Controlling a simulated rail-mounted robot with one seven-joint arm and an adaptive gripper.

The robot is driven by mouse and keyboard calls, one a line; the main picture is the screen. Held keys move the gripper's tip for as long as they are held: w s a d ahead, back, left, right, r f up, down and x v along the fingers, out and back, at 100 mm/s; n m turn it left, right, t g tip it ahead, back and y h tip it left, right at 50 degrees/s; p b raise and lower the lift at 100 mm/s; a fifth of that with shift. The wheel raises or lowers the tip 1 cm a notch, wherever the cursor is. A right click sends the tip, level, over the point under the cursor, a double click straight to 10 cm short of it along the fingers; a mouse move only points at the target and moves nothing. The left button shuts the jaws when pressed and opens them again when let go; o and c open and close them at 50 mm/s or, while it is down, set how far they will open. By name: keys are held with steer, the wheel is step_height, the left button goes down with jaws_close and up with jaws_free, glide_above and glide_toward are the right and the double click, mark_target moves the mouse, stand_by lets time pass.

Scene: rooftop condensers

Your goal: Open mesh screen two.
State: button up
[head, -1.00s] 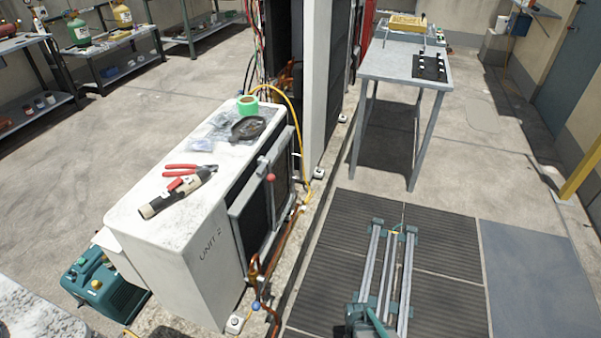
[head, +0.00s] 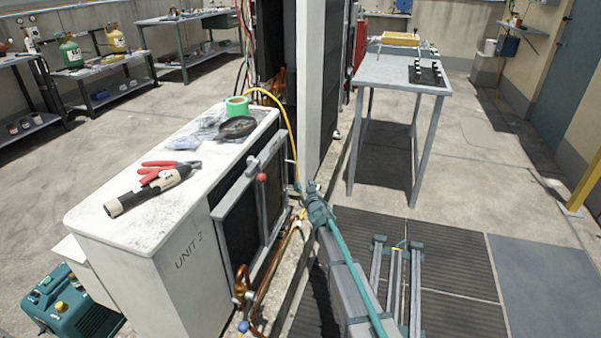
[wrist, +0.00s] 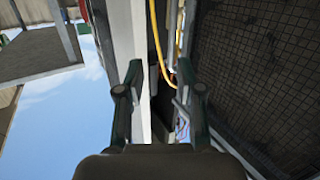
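The white condenser marked UNIT 2 (head: 185,212) stands left of centre in the head view. A grey-framed dark mesh screen (head: 241,220) covers its right side and looks shut against it. A grey upright bar with a red knob (head: 262,178) stands at the middle of the screen. My gripper (head: 313,188) is right of the screen's far end, apart from the red knob; its fingers are small there. In the wrist view my gripper (wrist: 159,70) is open, with nothing clearly between its fingers. A dark gridded surface (wrist: 255,75) fills the right; I cannot tell if it is the screen.
Copper pipes (head: 255,290) and a yellow hose (head: 290,125) run beside the screen. Pliers (head: 165,170), a torch-like tool (head: 148,190) and green tape (head: 237,105) lie on the unit. A grey table (head: 400,75) stands behind. Dark floor mats (head: 455,260) lie at right.

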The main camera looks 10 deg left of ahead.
mark_target(295, 168)
steer(key=shift+t+y, duration=0.3)
steer(key=shift+y, duration=0.4)
steer(key=x, duration=0.3)
steer(key=r+b+x, duration=0.1)
steer(key=x, duration=0.3)
steer(key=a+x, duration=0.1)
steer(key=x, duration=0.2)
steer(key=shift+w+a+r+b, duration=0.15)
steer(key=shift+a+r+b, duration=0.05)
steer(key=shift+r+b, duration=0.2)
jaws_close()
